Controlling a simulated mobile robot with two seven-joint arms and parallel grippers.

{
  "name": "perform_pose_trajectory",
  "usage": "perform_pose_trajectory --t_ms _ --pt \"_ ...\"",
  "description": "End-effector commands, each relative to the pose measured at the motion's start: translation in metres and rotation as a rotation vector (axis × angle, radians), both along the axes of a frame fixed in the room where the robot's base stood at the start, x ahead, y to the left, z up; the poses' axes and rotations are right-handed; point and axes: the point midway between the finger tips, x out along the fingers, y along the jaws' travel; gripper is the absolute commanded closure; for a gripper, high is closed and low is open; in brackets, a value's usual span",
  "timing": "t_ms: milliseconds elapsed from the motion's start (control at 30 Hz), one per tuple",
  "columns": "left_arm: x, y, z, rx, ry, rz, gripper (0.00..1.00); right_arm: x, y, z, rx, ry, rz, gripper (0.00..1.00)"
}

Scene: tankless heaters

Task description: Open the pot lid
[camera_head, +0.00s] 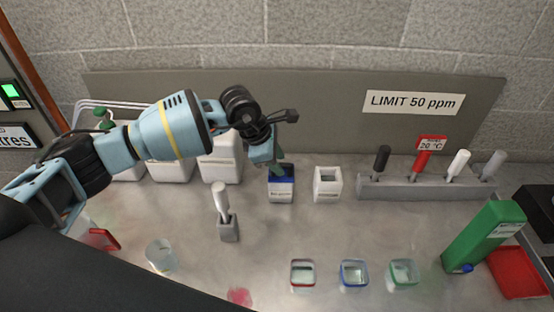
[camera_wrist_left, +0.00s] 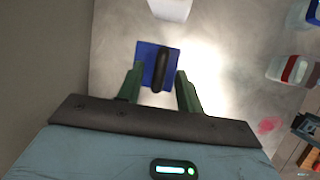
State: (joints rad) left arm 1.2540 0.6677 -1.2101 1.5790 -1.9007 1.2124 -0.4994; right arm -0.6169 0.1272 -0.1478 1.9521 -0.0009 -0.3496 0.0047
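The pot (camera_head: 281,191) is a small box with a blue top and a label, standing on the bench below my left gripper (camera_head: 278,168) in the head view. In the left wrist view its square blue lid (camera_wrist_left: 145,52) has a dark raised handle (camera_wrist_left: 161,69). The green fingers of my left gripper (camera_wrist_left: 159,84) are apart, one on each side of the handle, with gaps showing. I cannot tell how far the fingertips are above the lid. The gripper hides part of the lid in the head view. My right gripper is not in view.
A white open container (camera_head: 327,186) stands just right of the pot. White containers (camera_head: 221,163) stand to its left, and a white-handled tool in a grey holder (camera_head: 228,228) is in front. Small glass jars (camera_head: 353,273) stand nearer the front. A grey panel (camera_head: 330,110) rises behind.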

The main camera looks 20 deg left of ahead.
Motion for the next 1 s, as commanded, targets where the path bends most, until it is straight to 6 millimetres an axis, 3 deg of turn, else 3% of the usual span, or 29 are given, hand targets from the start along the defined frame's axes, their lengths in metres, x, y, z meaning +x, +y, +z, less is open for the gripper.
perform_pose_trajectory --t_ms 233,500,1000 --pt "0.0002 -0.0003 -0.0011 0.0 0.0 -0.001 0.64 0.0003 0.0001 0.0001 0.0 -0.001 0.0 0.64" --pt "0.0001 -0.0004 -0.0007 0.0 0.0 -0.001 0.99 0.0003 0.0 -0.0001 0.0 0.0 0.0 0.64" --pt "0.005 -0.0005 -0.0016 -0.011 0.035 0.0 1.0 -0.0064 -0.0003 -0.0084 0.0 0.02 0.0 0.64"
